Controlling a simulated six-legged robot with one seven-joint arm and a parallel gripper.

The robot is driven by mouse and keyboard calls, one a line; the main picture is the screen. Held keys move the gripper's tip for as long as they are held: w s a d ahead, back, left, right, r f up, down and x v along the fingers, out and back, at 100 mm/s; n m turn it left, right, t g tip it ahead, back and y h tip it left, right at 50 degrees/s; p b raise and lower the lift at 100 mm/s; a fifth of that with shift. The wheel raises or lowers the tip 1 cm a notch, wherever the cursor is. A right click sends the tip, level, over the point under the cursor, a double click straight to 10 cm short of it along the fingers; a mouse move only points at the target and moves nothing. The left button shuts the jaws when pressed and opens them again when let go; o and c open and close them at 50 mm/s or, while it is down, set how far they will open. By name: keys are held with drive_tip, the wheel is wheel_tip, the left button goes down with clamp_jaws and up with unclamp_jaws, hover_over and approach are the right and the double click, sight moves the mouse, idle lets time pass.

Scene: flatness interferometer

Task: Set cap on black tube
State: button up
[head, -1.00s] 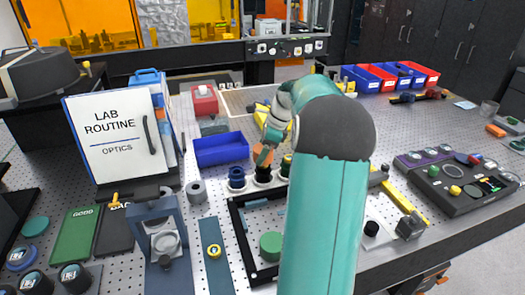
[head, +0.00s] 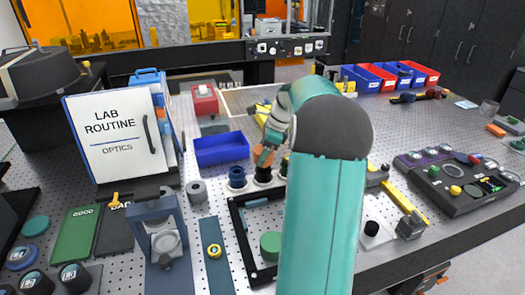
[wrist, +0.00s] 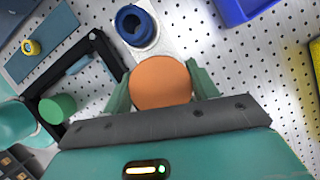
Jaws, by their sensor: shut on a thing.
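The cap is a round orange disc (wrist: 160,82) between the two green fingers of my gripper (wrist: 160,90) in the wrist view. The gripper is shut on it. In the head view my gripper (head: 264,157) is low over a row of short tubes, close above the dark middle one, which I take to be the black tube (head: 263,174). I cannot tell whether the cap touches it. In the wrist view the cap and gripper hide that tube. A blue tube (head: 237,177) stands just left of it; its open top also shows in the wrist view (wrist: 135,25).
A black square frame (head: 243,226) with a green round piece (head: 270,245) lies in front of the tubes. A blue bin (head: 221,149) stands behind them. A grey ring (head: 196,191) and a blue stand (head: 160,235) are to the left.

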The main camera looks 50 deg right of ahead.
drive_tip(key=shift+f, duration=1.6)
drive_tip(key=o, duration=1)
drive_tip(key=v, duration=1.4)
drive_tip(key=shift+s+f, duration=0.1)
